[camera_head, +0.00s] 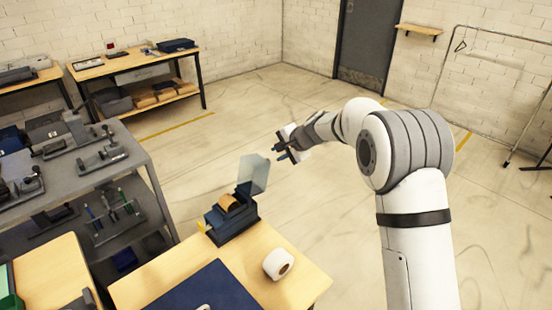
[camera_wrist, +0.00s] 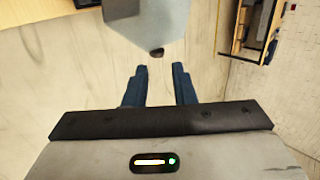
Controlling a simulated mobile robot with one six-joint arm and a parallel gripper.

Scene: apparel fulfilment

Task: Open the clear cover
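The clear cover (camera_head: 254,174) stands raised, roughly upright, on a dark blue dispenser (camera_head: 233,223) at the far corner of the near wooden table. An orange-brown roll (camera_head: 229,203) shows inside the dispenser. My gripper (camera_head: 278,153) is in the air beyond the table's edge, a little above and to the right of the cover. In the wrist view the cover (camera_wrist: 147,22) is a pale translucent panel at the top, ahead of my gripper (camera_wrist: 160,72). Its two blue fingers are apart with only floor between them. A small dark knob (camera_wrist: 156,52) sits at the cover's near edge.
A white roll (camera_head: 278,264) and a dark blue mat (camera_head: 205,290) lie on the near wooden table (camera_head: 300,289). A grey shelf rack (camera_head: 140,152) with several tools stands at the left. The floor beyond the table is clear.

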